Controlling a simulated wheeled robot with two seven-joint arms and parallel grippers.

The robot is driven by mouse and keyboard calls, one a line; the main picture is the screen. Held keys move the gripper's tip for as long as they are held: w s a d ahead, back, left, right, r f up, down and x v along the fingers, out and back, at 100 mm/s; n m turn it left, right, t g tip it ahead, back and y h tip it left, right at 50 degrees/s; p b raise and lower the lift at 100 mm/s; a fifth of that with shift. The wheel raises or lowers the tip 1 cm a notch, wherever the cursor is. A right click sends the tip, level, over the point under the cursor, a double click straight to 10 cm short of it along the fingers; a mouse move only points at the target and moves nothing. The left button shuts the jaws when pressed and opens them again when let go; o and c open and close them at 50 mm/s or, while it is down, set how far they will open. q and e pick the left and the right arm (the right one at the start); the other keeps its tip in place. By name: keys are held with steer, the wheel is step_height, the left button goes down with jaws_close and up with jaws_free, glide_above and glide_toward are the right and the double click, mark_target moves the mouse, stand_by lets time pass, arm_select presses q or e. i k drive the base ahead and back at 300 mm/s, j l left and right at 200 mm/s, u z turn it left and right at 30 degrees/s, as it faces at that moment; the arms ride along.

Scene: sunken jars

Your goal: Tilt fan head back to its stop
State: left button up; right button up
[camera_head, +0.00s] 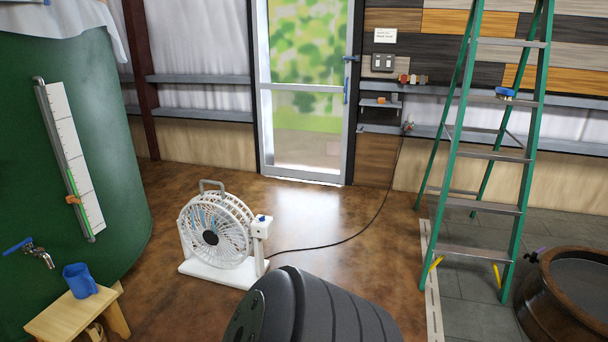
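A white floor fan (213,232) stands on the brown floor left of the middle. Its round caged head sits between two uprights on a flat white base (221,274). A grey handle (211,187) rises from the top of the head. The head faces toward me and slightly left and looks near upright; its exact tilt is hard to tell. A white box with a blue knob (262,218) is on the right upright. Neither gripper's fingers show.
A black cord (340,240) runs from the fan to the back wall. A green tank (110,160) with a tap, and a wooden stool (72,314) with a blue mug (80,281), are left. A green ladder (480,210) and brown jar (550,300) are right. Floor between is open.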

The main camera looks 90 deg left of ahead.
mark_target(223, 225)
steer(key=u, duration=3.45)
steer(key=i+l+u, duration=0.35)
steer(key=i, duration=0.45)
steer(key=i+l+u, duration=0.4)
steer(key=i, duration=0.4)
steer(key=i+l+u, duration=0.35)
steer(key=i+l, duration=0.35)
